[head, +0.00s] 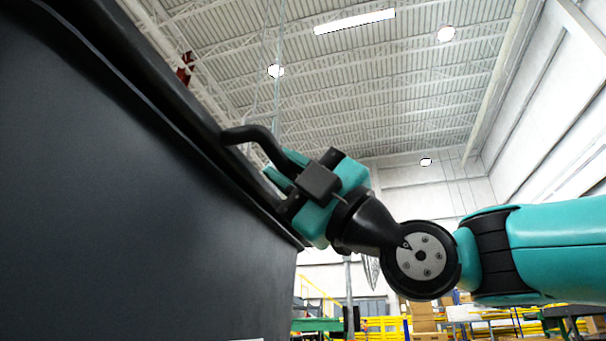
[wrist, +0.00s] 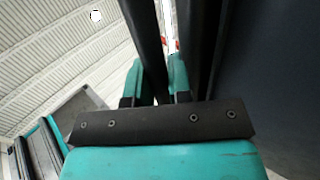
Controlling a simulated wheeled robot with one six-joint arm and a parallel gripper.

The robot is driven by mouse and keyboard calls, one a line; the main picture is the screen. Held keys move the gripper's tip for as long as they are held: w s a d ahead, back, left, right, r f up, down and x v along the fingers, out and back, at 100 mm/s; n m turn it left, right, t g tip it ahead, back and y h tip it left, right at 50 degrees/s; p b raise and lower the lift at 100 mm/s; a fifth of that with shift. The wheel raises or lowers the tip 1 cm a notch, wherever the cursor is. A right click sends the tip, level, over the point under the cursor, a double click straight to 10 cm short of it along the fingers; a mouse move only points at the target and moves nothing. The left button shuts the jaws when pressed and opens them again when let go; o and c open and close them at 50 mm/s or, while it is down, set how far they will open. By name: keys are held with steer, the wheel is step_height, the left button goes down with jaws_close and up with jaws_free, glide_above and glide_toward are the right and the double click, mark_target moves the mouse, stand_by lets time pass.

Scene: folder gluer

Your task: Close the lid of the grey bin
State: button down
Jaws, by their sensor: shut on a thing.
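The grey bin (head: 120,210) fills the left of the head view, its dark wall tall and close, with a thick rim (head: 150,85) along the top. It also shows at the right of the wrist view (wrist: 275,85). A black curved handle bar (head: 250,134) sticks out near the rim. My gripper (head: 283,169) is at the bin's upper edge, shut on this bar. In the wrist view the teal fingers (wrist: 164,80) are on either side of the dark bar (wrist: 143,35). The lid's face and how far it stands open cannot be told.
The bin wall is close beside my gripper on the left. Low in the background are yellow railings (head: 385,325), cardboard boxes (head: 423,318) and a green table (head: 316,325). Open air lies above and to the right of my arm.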

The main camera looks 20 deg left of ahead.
steer(key=shift+a+f+b, duration=0.1)
steer(key=shift+f+b, duration=0.4)
steer(key=shift+f, duration=0.65)
steer(key=c, duration=1.4)
jaws_free()
steer(key=shift+o, duration=0.2)
